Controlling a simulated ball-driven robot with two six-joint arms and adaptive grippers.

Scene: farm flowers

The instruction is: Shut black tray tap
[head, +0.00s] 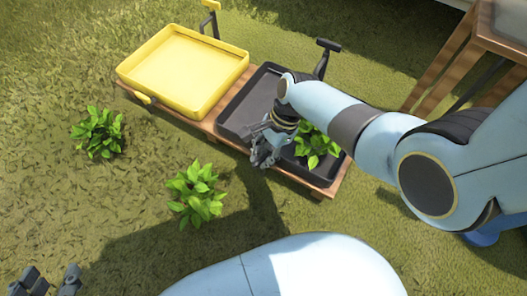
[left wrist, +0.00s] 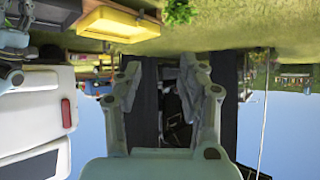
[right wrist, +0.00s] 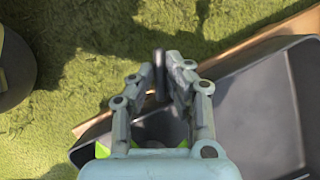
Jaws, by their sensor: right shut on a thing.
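The black tray (head: 237,115) stands on the wooden bench, with a green leafy plant (head: 318,143) at its right end. My right gripper (head: 264,152) is at the tray's front edge. In the right wrist view the gripper (right wrist: 162,82) is shut on a thin dark piece, the black tap handle (right wrist: 160,62), beyond the rim of the black tray (right wrist: 262,112). The rest of the tap is mostly hidden by my fingers. My left gripper (head: 45,282) is open and empty at the lower left, away from the trays.
A yellow tray (head: 182,70) stands left of the black one, with a small yellow tap (head: 145,98) at its front. A black upright spout (head: 326,48) is behind the black tray. Two leafy plants (head: 97,132) (head: 194,194) grow in the grass in front. A wooden table (head: 450,65) is at right.

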